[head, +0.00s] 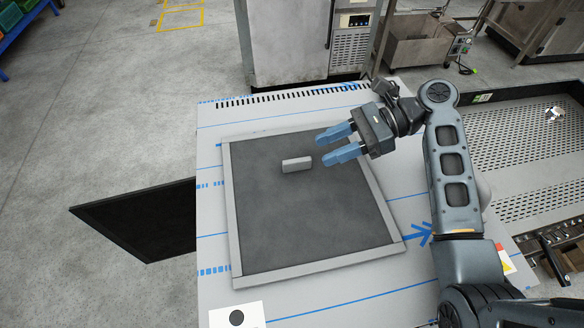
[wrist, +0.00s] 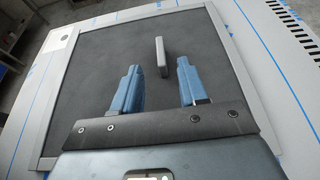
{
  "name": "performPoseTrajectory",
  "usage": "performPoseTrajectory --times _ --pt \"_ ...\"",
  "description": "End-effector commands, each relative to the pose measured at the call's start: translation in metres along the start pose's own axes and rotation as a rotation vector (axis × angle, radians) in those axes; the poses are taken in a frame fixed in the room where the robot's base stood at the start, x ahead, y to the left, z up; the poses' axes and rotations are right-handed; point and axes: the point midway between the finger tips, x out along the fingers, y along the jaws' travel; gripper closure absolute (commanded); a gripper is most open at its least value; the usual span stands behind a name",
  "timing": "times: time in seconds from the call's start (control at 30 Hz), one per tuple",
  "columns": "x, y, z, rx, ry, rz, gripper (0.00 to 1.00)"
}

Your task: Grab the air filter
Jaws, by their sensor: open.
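The air filter appears to be the square dark panel with a light grey frame (head: 232,210), lying flat on the pale blue-lined surface. It also fills much of the wrist view (wrist: 100,55). A small light grey block (head: 297,165), perhaps its handle, stands on the dark face above its middle. My gripper (head: 322,149) is open and empty, its blue fingers pointing left toward the block from its right side. In the wrist view the block (wrist: 161,57) shows just ahead of the fingertips, nearer the right finger. I see no contact; the height gap is hard to judge.
The pale surface (head: 210,283) with blue lines has a slotted strip at its back edge. A black panel (head: 140,218) is at the left, beside it. A steel cabinet (head: 290,40) stands behind. A perforated metal surface (head: 525,150) lies at the right. Open floor is at the left.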

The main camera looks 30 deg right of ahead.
Motion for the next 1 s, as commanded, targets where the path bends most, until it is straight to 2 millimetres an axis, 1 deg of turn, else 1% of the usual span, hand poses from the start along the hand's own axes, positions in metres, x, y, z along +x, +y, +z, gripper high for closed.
performPoseTrajectory --times 0.37,0.5,0.63,0.77,0.97,1.0 --pt "0.035 0.001 0.0 0.002 0.0 0.003 0.57" --pt "0.055 0.0 0.002 0.001 -0.001 0.003 0.57" --pt "0.071 0.0 0.001 0.001 0.0 0.002 0.57" --pt "0.078 0.0 0.001 0.0 0.001 0.001 0.57" --pt "0.078 0.0 0.001 0.0 0.0 0.001 0.57" --pt "0.078 0.0 0.001 0.0 0.0 0.001 0.61"
